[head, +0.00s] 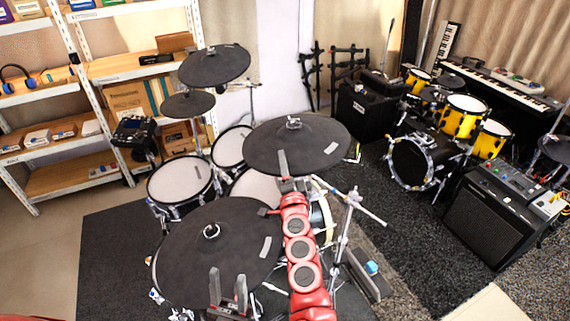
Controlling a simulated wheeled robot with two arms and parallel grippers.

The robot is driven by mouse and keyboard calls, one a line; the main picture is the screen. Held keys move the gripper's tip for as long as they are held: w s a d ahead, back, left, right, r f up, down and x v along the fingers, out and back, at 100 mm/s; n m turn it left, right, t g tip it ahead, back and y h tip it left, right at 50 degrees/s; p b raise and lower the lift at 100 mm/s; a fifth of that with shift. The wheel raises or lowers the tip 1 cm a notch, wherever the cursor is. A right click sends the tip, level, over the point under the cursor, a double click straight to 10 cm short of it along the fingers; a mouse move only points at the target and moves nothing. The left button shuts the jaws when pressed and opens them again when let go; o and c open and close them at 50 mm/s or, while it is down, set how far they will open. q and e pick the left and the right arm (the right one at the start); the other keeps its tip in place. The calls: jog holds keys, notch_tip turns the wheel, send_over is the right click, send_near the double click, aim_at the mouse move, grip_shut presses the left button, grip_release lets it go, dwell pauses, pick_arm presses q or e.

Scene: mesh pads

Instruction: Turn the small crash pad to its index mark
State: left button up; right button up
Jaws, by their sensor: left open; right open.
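Several black round cymbal pads stand on the drum kit, and I cannot tell for sure which is the small crash pad. The smallest-looking pad (180,106) is at the back left, below a larger pad (215,62). A middle pad (255,146) has a grey strip near its right edge. A front pad (190,240) has a grey strip at its right. My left gripper (228,284) is open, its fingers upright in front of the front pad's near edge. My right gripper (277,187) is open at the middle pad's near edge, one finger overlapping it. Contact is unclear.
Drum heads (181,179) and chrome stands (345,225) crowd the space around the pads. A pedal (368,275) is on the floor at right. Shelves (65,180) stand at left. An amplifier (490,220) and a yellow drum kit (462,118) are at right.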

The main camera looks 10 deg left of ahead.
grip_shut()
dwell(1.4)
